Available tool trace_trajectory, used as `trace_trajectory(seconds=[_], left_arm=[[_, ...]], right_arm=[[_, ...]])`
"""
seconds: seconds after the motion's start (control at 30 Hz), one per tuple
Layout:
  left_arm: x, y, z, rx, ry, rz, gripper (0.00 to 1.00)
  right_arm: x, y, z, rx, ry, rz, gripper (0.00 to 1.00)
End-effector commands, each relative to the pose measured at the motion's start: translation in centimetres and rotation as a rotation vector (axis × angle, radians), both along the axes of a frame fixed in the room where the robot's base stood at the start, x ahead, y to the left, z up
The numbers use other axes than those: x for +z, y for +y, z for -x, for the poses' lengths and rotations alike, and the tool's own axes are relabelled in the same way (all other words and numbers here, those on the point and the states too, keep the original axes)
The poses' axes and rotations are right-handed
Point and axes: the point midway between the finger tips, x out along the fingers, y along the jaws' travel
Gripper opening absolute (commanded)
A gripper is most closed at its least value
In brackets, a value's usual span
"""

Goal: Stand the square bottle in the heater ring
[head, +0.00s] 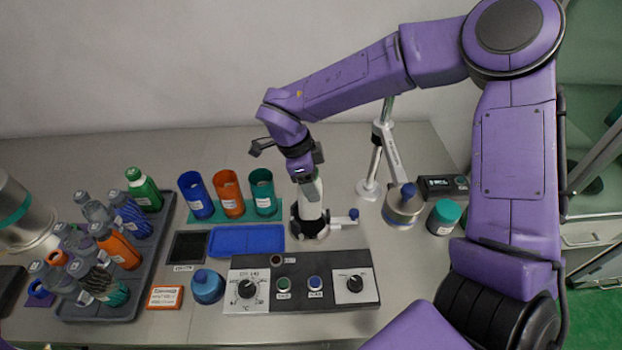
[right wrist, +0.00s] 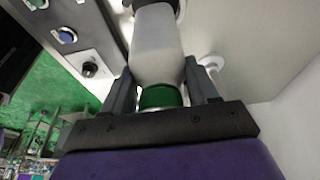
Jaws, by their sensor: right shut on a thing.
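My right gripper (head: 308,178) points down over the heater ring (head: 309,231) and is shut on the square bottle (head: 312,208). The bottle is pale, with a green part near the gripper, and looks upright. Its lower end is at the ring; whether it rests on the bottom there is hidden. In the right wrist view the pale bottle (right wrist: 156,50) lies between the two fingers (right wrist: 157,95), with its green end (right wrist: 160,96) toward the palm. A short side arm with a blue knob (head: 353,213) sticks out right of the ring. My left gripper is not in view.
A control panel (head: 318,293) with dials and buttons stands in front of the ring. Blue, orange and teal cups (head: 229,194) and a blue tray (head: 246,239) are to its left. A dark rack (head: 73,308) of several bottles is farther left. A stand (head: 375,165) rises behind right.

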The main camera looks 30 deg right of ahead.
Motion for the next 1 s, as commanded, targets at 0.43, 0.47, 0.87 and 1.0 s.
trace_trajectory(seconds=[0.43,0.47,0.87,1.0], left_arm=[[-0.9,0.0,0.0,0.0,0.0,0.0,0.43],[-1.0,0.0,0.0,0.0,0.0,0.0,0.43],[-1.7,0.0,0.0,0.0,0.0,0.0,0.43],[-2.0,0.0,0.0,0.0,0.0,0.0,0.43]], right_arm=[[-1.9,0.0,0.0,0.0,-0.001,0.001,0.0],[-2.0,0.0,0.0,0.0,-0.001,0.0,0.0],[-3.6,0.0,0.0,0.0,-0.001,-0.001,0.0],[-4.2,0.0,0.0,0.0,-0.001,0.0,0.0]])
